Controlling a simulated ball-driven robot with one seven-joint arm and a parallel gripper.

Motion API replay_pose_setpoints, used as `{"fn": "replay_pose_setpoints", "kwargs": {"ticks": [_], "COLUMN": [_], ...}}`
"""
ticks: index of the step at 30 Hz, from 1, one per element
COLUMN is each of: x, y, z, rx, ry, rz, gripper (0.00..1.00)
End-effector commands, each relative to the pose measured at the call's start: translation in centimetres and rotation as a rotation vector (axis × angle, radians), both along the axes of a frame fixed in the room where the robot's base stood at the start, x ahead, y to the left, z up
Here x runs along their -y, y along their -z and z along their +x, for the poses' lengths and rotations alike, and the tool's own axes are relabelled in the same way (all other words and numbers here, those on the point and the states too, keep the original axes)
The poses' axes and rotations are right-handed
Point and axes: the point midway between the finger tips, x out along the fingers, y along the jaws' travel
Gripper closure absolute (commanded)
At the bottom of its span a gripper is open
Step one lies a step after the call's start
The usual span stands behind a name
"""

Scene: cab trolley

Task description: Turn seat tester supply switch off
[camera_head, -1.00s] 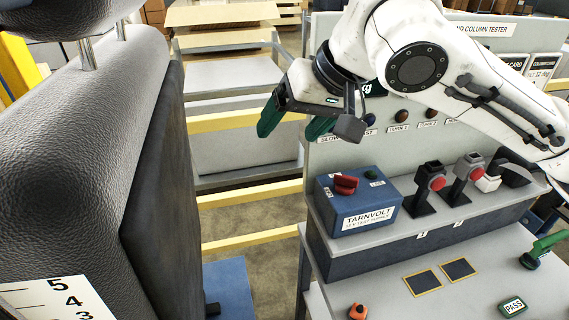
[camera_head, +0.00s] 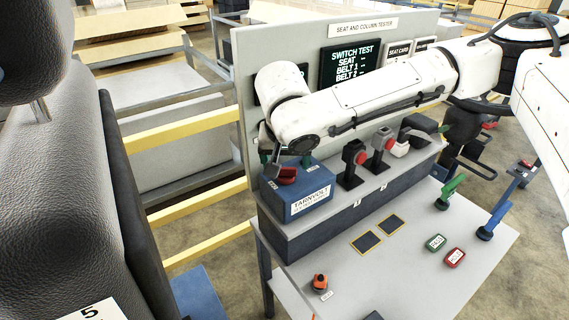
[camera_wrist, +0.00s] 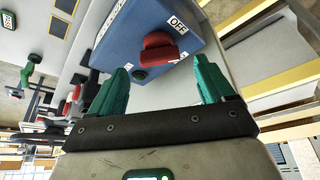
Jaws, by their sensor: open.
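The seat tester supply is a blue box (camera_head: 305,198) labelled TARNVOLT on the bench's raised shelf. Its red rotary switch (camera_head: 286,176) is on top at the left; in the wrist view the red knob (camera_wrist: 160,47) lies ahead of and between my fingers, near an OFF label (camera_wrist: 177,25). Which way the knob points is hard to tell. A dark green button (camera_wrist: 140,75) sits beside it. My gripper (camera_wrist: 160,85) is open, its green fingers apart and not on the knob. In the head view my arm mostly hides the gripper above the box.
Two stands with red buttons (camera_head: 362,158) are right of the box. The tester's upright panel (camera_head: 340,35) rises behind. A large grey seat (camera_head: 60,190) fills the left.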

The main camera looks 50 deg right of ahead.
Motion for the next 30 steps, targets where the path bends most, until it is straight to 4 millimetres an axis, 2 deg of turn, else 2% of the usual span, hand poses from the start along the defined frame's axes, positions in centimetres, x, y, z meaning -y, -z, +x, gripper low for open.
{"fn": "replay_pose_setpoints", "kwargs": {"ticks": [3, 7, 18, 30], "x": [0.5, 0.8, 0.9, 0.9], "y": [1.5, 2.5, 3.0, 3.0], "z": [0.4, 0.7, 0.8, 0.8], "rx": [-0.001, 0.0, 0.0, 0.0], "ry": [0.0, -0.001, -0.001, -0.001], "rz": [0.001, 0.0, 0.0, 0.0], "gripper": [0.19, 0.19, 0.19, 0.57]}}
